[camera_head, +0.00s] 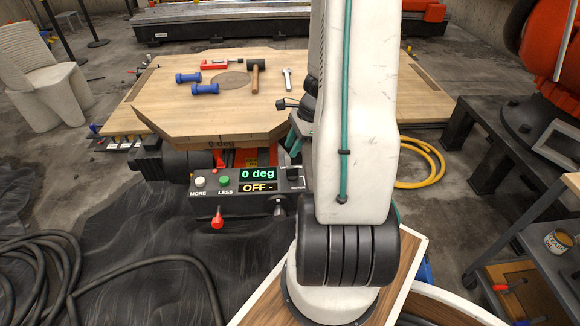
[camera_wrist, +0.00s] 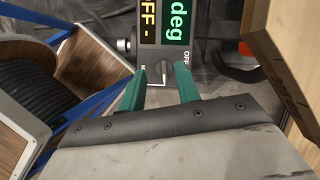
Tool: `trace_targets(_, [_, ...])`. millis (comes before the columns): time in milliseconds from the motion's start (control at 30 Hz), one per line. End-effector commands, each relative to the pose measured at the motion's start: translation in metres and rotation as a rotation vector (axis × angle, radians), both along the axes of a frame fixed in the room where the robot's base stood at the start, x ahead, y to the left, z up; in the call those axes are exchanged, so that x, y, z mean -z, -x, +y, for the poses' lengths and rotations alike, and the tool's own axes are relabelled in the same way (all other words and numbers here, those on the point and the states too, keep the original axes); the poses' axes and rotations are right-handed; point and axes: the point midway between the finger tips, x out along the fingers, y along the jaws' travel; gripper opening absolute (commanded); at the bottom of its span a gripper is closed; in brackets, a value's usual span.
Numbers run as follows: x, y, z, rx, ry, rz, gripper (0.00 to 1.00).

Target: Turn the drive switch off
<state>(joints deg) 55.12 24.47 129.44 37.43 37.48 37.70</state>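The control box (camera_head: 235,203) stands at the front edge of the wooden table. Its displays read "0 deg" (camera_head: 258,174) and "OFF -" (camera_head: 257,187). The drive switch (camera_head: 293,174), a small dark knob, is at the box's right end, partly beside my arm. In the wrist view the knob (camera_wrist: 163,70) shows with a pale pointer mark and an "OFF" label near it. My gripper (camera_wrist: 161,80) is open, its two green fingertips on either side of the knob. Whether they touch it cannot be told. In the head view my arm hides most of the gripper.
The box also bears a white MORE button (camera_head: 200,182), a green LESS button (camera_head: 225,181) and a red lever (camera_head: 217,217). Blue dumbbells (camera_head: 205,89), a mallet (camera_head: 256,72) and a wrench (camera_head: 287,78) lie on the table (camera_head: 160,92). Black hoses (camera_head: 40,275) lie at lower left.

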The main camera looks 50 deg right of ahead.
Motion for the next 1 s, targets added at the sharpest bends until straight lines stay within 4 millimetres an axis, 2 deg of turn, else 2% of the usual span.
trace_targets(33, [0.013,0.008,-0.009,0.059,-0.017,0.014,0.33])
trace_targets(200, [0.034,0.017,-0.022,0.153,-0.036,0.033,0.33])
trace_targets(600, [0.087,0.002,-0.006,0.156,-0.037,0.035,0.33])
trace_targets(800, [0.102,-0.003,-0.002,0.155,-0.035,0.033,0.33])
trace_targets(1000, [0.103,-0.003,-0.002,0.155,-0.034,0.032,0.33])
